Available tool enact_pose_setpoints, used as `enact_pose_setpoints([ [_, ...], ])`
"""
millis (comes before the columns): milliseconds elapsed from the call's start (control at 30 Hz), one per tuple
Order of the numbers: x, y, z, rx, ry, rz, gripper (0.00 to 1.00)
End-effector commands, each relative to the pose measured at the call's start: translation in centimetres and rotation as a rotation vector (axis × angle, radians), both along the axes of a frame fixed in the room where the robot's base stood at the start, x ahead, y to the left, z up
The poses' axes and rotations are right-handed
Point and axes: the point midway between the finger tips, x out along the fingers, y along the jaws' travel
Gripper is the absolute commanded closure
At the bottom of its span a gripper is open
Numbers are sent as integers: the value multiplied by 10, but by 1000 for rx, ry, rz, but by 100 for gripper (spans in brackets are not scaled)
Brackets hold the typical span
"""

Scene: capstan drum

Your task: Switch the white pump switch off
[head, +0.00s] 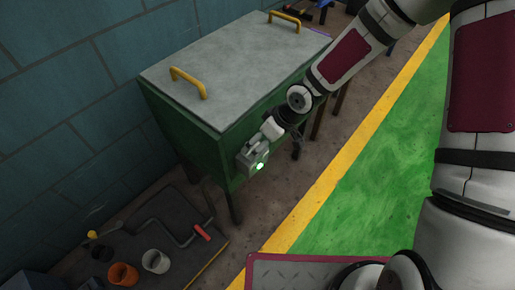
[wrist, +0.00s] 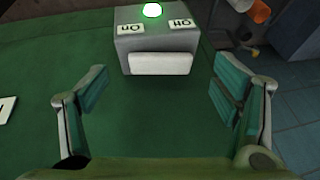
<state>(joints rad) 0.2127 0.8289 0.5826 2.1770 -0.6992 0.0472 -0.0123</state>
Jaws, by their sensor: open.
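The pump switch is a grey box (wrist: 158,37) on a green panel, at the top of the wrist view, with a white switch piece (wrist: 160,63) on its near side. A lit green lamp (wrist: 152,10) is on the box, between an "On" label (wrist: 131,29) at left and an "Off" label (wrist: 181,23) at right. In the head view the box (head: 250,158) and its glowing lamp are on the green cabinet's front corner. My gripper (wrist: 161,78) is open and empty, its two teal-padded fingers apart on either side, short of the white piece. In the head view its fingers are partly hidden.
The green cabinet (head: 183,118) has a grey lid (head: 225,62) with yellow handles. A dark mat (head: 185,212) on the floor holds an orange cup (head: 123,274), a white cup (head: 156,262) and a red-handled crank (head: 201,232).

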Motion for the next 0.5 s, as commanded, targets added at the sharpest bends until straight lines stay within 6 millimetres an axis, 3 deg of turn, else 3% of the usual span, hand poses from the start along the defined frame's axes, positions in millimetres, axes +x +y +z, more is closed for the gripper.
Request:
enact_pose_setpoints([
  [200, 3, 11, -25, -1, 1, 2, 18],
  [500, 4, 14, -31, -1, -1, 0, 18],
])
